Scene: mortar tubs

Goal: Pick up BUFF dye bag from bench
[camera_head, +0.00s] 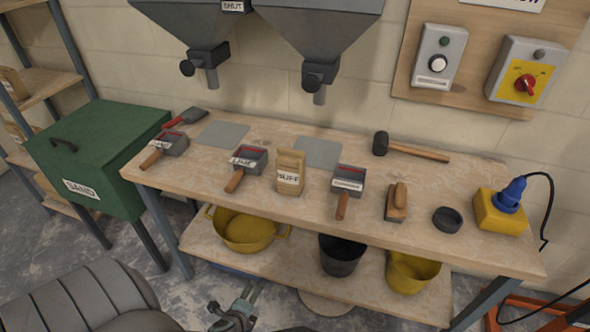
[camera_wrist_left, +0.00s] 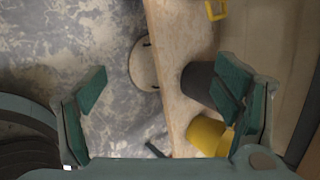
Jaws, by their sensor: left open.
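The BUFF dye bag (camera_head: 289,172) is a tan paper bag with a folded top and a white label. It stands upright on the wooden bench (camera_head: 445,220), between two scoops with wooden handles. My left gripper (camera_head: 238,306) is low at the bottom of the head view, in front of the bench and well apart from the bag. In the left wrist view its fingers (camera_wrist_left: 160,95) are spread wide with nothing between them, over the floor and lower shelf. The bag does not show in that view. My right gripper is not in view.
Scoops (camera_head: 248,160) (camera_head: 348,181) flank the bag. A mallet (camera_head: 420,152), a wooden-handled tool (camera_head: 396,203) and a yellow block (camera_head: 499,213) lie farther right. Hoppers (camera_head: 316,40) hang above. The lower shelf (camera_head: 200,240) holds yellow tubs (camera_head: 413,272) and a black bucket (camera_head: 341,256). The green SAND bin (camera_head: 95,155) stands left.

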